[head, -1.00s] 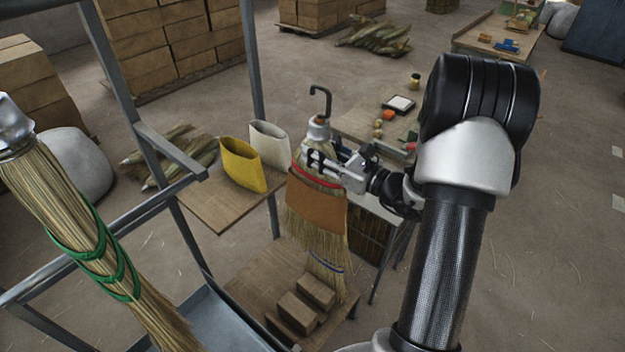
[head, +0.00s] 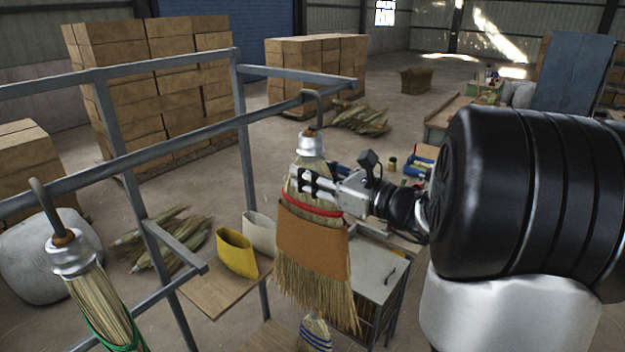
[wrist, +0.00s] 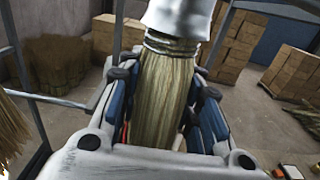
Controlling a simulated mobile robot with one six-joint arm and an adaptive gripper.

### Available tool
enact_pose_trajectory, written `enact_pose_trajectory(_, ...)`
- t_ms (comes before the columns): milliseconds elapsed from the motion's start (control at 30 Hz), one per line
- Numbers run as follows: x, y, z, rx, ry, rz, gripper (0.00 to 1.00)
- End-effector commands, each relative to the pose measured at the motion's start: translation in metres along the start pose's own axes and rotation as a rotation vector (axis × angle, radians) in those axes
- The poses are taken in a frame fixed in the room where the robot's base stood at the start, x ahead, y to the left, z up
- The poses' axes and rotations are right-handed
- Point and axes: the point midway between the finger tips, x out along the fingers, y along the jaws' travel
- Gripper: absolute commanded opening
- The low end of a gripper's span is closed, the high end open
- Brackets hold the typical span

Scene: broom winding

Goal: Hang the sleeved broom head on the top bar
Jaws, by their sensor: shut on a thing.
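The sleeved broom head (head: 318,287) hangs upright from my gripper (head: 312,184), with a silver cap and dark hook on top, a red band and a brown sleeve (head: 312,245). My gripper is shut around its neck, just below the cap. In the wrist view the straw neck (wrist: 163,95) sits between the fingers of my gripper (wrist: 160,78). The hook (head: 320,108) overlaps the right end of the top bar (head: 170,145) in the head view; I cannot tell whether they touch. Another broom head (head: 100,305) with green bands hangs by its hook from this bar at left.
The grey frame's side bar (head: 310,77) runs behind the hook. A yellow sleeve (head: 236,253) and a white sleeve (head: 259,232) stand on a wooden shelf below. A blue-banded broom (head: 316,332) is under the held one. A grey-topped cabinet (head: 375,268) stands to the right.

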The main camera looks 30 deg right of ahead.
Motion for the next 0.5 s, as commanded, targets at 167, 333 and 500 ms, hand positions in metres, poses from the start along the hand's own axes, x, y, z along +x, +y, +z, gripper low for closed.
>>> enact_pose_trajectory(167, 0.014, 0.001, 0.001, 0.000, -0.003, 0.003, 0.00)
enact_pose_trajectory(333, 0.027, 0.000, 0.001, -0.001, -0.004, 0.002, 0.00)
enact_pose_trajectory(500, 0.041, 0.001, 0.001, -0.001, -0.003, 0.002, 0.00)
